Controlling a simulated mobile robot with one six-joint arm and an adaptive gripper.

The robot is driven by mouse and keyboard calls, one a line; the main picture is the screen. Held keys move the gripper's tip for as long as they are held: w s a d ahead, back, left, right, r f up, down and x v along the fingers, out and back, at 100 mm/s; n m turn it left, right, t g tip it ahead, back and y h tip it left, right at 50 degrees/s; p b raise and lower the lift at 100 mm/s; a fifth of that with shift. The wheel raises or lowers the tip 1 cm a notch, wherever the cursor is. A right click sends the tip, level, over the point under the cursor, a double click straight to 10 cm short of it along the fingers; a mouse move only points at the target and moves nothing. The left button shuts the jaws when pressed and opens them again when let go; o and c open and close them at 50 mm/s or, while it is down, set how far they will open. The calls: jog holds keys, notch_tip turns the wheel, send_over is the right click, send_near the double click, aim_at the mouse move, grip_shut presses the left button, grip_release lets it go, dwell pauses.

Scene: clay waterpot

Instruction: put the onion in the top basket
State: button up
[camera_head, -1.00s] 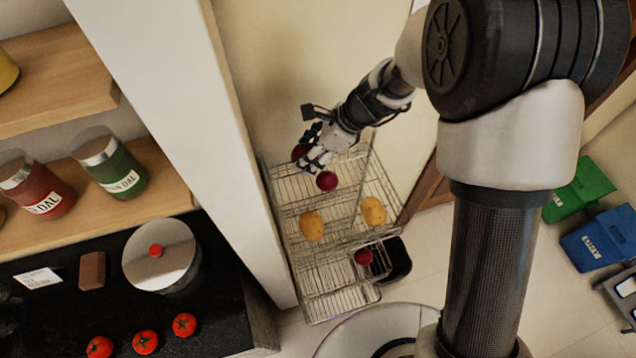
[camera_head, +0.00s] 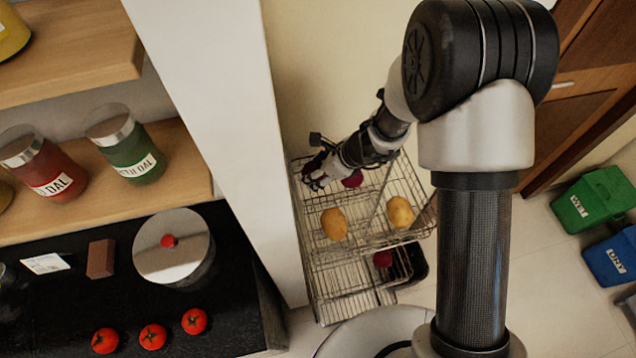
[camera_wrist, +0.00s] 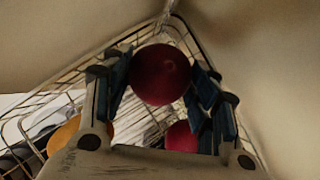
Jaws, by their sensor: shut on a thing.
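My gripper (camera_head: 319,176) is shut on a dark red onion (camera_wrist: 160,74), which sits between the blue-padded fingers in the wrist view. In the head view my gripper hides most of it. The gripper is at the back left corner of the wire top basket (camera_head: 310,240), over or inside it; the exact height is hard to tell. A second onion (camera_head: 352,179) lies in this basket just right of my gripper, and it also shows below the held one in the wrist view (camera_wrist: 181,137).
Two potatoes (camera_head: 334,223) (camera_head: 400,211) are in the same basket. Another onion (camera_head: 382,258) is lower down at the front. A white wall panel (camera_head: 222,110) stands close left of the rack. The dark counter holds a steel pot (camera_head: 175,250) and tomatoes (camera_head: 152,336).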

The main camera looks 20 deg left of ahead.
jog(key=shift+f+b, duration=0.75)
jog(key=shift+f, duration=1.45)
jog(key=shift+f, duration=0.2)
jog(key=o, duration=0.8)
jog(key=shift+o, duration=0.2)
jog(key=shift+r, duration=0.2)
jog(key=p+v, duration=0.3)
jog(key=v, duration=0.9)
jog(key=shift+r, duration=0.1)
